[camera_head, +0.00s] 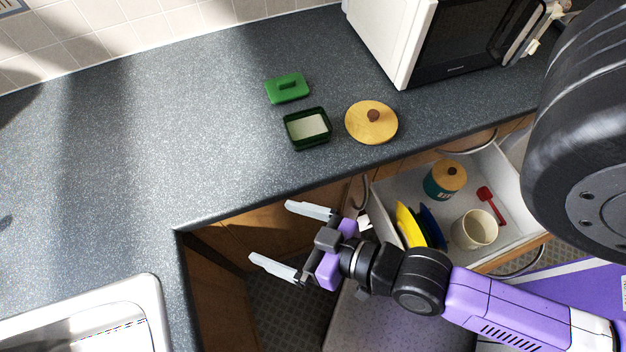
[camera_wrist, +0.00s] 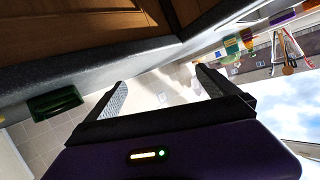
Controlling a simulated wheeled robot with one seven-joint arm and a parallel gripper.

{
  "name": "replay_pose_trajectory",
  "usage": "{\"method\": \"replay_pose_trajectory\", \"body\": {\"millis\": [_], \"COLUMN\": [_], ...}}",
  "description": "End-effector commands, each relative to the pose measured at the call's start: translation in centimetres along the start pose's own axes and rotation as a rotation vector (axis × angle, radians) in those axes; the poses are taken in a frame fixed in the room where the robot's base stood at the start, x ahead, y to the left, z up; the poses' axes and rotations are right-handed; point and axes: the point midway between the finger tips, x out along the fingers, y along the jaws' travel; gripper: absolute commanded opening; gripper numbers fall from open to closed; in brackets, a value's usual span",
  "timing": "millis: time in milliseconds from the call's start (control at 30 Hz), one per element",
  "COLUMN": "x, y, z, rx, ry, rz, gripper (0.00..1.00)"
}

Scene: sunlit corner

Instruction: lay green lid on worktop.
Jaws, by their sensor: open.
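The green lid (camera_head: 287,88), a flat rectangle with a raised handle, lies on the grey speckled worktop (camera_head: 200,120) in the head view. Just in front of it stands a dark green rectangular box (camera_head: 296,143), open at the top with a pale inside. The lid is apart from the box. My gripper (camera_head: 270,231) is open and empty, in front of the worktop's front edge, well away from the lid. Its spread fingers (camera_wrist: 160,78) also show in the wrist view. A dark green thing shows at the left there; I cannot tell whether it is lid or box.
A round wooden lid (camera_head: 385,130) with a brown knob lies right of the box. A microwave (camera_head: 385,40) stands at the back right. An open drawer (camera_head: 508,238) holds a teal jar, a cream mug, a red spoon and plates. A sink (camera_head: 90,325) is front left; the left worktop is clear.

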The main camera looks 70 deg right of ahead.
Motion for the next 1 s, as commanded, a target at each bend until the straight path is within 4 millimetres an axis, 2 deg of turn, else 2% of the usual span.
{"method": "replay_pose_trajectory", "body": {"millis": [33, 100, 200, 333, 700, 1000], "x": [-2.2, -4.6, -7.2, -9.0, -9.6, -8.8], "y": [0.7, 1.5, 2.3, 2.7, 2.8, 3.3], "z": [0.0, -0.8, -1.9, -3.1, -3.5, -1.2], "rx": [-0.035, -0.081, -0.139, -0.188, -0.205, -0.204], "ry": [-0.001, 0.014, 0.036, 0.054, 0.064, 0.063], "rz": [-0.001, -0.006, -0.023, -0.045, -0.054, -0.053], "gripper": [0.99, 0.99, 0.99, 0.99, 0.99, 0.99]}}
